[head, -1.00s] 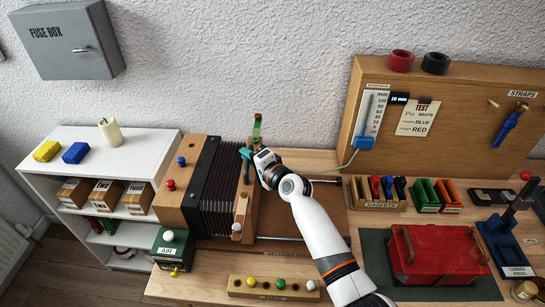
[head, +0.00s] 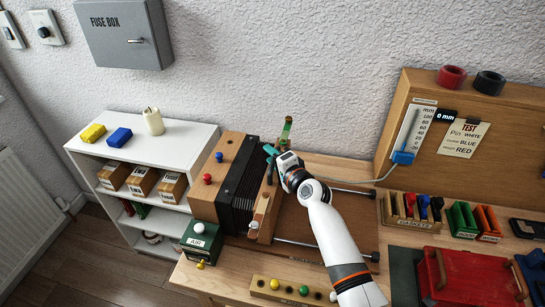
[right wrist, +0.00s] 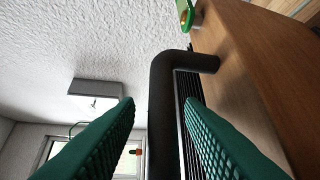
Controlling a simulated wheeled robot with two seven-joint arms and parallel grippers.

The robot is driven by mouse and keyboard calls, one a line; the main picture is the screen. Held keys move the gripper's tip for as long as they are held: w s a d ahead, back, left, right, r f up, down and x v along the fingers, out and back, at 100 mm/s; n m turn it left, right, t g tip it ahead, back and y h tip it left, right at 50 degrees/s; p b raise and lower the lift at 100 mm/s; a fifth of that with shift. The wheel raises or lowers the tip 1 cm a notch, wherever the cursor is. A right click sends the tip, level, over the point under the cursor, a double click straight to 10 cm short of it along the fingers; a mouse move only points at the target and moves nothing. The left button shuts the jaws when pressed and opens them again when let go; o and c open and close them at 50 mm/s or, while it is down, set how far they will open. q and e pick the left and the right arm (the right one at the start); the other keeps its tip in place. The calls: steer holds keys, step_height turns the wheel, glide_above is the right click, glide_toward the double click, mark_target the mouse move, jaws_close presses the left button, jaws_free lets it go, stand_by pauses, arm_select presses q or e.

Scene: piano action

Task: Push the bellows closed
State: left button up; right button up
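The bellows (head: 240,188) lies on the bench, its black folds packed between a wooden box (head: 218,173) on the left and an upright wooden board (head: 266,205) on the right. The folds look pressed close together. My right gripper (head: 271,160) is at the board's far end. In the right wrist view, a dark bar handle (right wrist: 162,110) stands between the green fingers of my right gripper (right wrist: 160,105). The fingers are spread, with a clear gap on the left side of the handle. My left gripper is not in view.
A gauge panel reads 0 mm (head: 446,116). Two metal rails (head: 320,249) run right from the board. A green AIR box (head: 201,240) stands in front of the bellows. A row of colored knobs (head: 290,290) is at the front edge, and a red box (head: 465,278) is at right.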

steer(key=shift+d, duration=0.1)
steer(key=shift+s+d, duration=0.15)
steer(key=shift+s, duration=0.1)
steer(key=v, duration=1.1)
steer(key=shift+s+b, duration=0.2)
steer(key=shift+b, duration=0.2)
